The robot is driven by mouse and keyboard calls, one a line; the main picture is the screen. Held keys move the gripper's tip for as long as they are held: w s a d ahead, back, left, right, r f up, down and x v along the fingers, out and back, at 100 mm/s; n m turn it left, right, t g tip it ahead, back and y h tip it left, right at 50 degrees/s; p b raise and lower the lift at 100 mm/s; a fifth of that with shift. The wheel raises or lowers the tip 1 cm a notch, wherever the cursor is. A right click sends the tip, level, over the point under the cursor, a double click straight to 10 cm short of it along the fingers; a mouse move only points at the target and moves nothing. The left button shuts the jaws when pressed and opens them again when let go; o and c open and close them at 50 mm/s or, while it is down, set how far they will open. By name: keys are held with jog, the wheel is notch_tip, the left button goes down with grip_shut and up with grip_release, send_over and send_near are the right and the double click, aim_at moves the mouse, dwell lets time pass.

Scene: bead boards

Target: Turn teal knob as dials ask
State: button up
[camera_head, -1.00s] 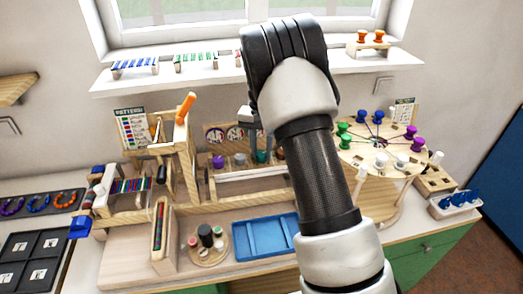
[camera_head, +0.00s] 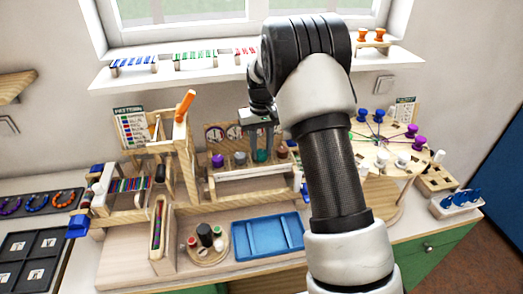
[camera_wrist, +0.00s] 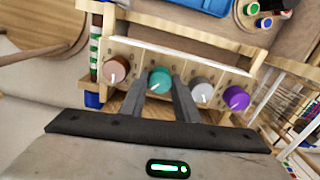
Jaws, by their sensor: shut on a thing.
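The teal knob (camera_head: 261,156) sits in a row of knobs on a wooden board, between a grey knob and a brown knob. It also shows in the wrist view (camera_wrist: 160,77), with a white pointer line at its lower left. My gripper (camera_head: 262,148) is shut on the teal knob from above. In the wrist view its two fingers (camera_wrist: 163,88) flank the knob. Round dials (camera_head: 215,135) stand on a panel behind the knobs. My gripper and arm hide part of this panel, and the dial readings are too small to tell.
The purple knob (camera_head: 218,160), grey knob (camera_head: 240,158) and brown knob (camera_head: 281,150) stand close beside the teal one. A blue tray (camera_head: 268,252) lies in front. A round peg board (camera_head: 372,165) is to the right, partly behind my arm.

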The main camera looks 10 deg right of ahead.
aim_at(261, 152)
jog(key=n, duration=0.3)
jog(key=shift+r+n, duration=0.1)
jog(key=shift+n, duration=2.1)
jog(key=o, duration=1)
jog(key=shift+o, duration=0.2)
notch_tip(261, 152, up, 17)
jog(key=shift+r, duration=0.2)
